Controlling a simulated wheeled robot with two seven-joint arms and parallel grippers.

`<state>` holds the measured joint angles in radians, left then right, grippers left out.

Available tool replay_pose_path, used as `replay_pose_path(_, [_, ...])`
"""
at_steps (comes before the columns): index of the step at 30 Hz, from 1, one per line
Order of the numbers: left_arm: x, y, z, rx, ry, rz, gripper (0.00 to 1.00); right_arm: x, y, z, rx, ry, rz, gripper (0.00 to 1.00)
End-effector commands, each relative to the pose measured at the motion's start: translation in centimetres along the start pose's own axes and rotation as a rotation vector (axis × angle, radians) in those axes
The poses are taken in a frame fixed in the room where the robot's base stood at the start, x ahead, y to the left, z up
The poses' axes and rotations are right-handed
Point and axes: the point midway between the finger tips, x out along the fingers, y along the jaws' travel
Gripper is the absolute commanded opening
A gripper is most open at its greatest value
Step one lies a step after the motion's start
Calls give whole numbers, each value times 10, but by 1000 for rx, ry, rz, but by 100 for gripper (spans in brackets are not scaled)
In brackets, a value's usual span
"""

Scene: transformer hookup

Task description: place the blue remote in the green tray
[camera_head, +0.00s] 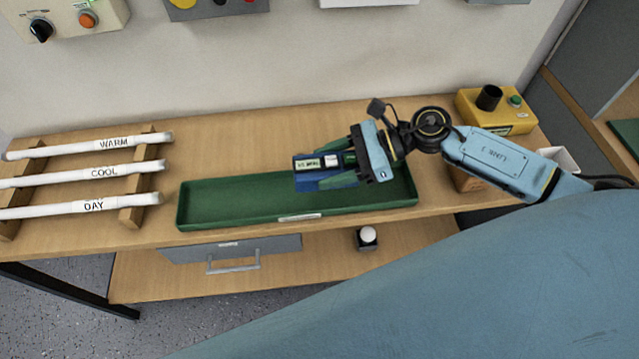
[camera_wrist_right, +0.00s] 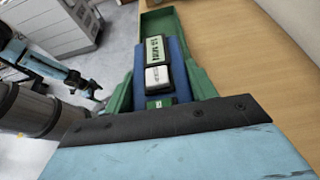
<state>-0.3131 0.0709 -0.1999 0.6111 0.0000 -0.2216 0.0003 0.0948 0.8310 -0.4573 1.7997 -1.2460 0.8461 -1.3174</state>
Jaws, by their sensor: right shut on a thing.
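A rack (camera_head: 148,180) with white tubes marked WARM, COOL and DAY stands left of the tray. A yellow button box (camera_head: 500,122) stands at the back right. A drawer (camera_head: 200,250) is under the tabletop (camera_head: 240,130). The tray's left half is empty.

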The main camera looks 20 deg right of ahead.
Motion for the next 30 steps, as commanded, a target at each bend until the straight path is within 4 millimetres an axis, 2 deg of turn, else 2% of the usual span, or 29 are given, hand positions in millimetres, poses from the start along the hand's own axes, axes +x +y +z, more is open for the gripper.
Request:
replay_pose_path(3, [4, -6, -13, 3, 19, -7, 82, 7, 0, -16, 2, -1, 0, 29])
replay_pose_path(7, [4, -11, -23, 6, 36, -14, 82, 10, 0, -24, 1, -1, 0, 29])
replay_pose_path(15, [10, -20, -16, 12, 27, -25, 82, 23, 0, -54, 1, -2, 0, 29])
replay_pose_path(27, [13, -25, -7, 15, 12, -31, 82, 24, 0, -58, -2, 0, 0, 29])
replay_pose_path(28, [12, -25, -7, 15, 12, -31, 82, 24, 0, -58, -1, 1, 0, 59])
replay_pose_path(30, [12, -25, -7, 15, 12, -31, 82, 24, 0, -57, -1, 1, 0, 65])
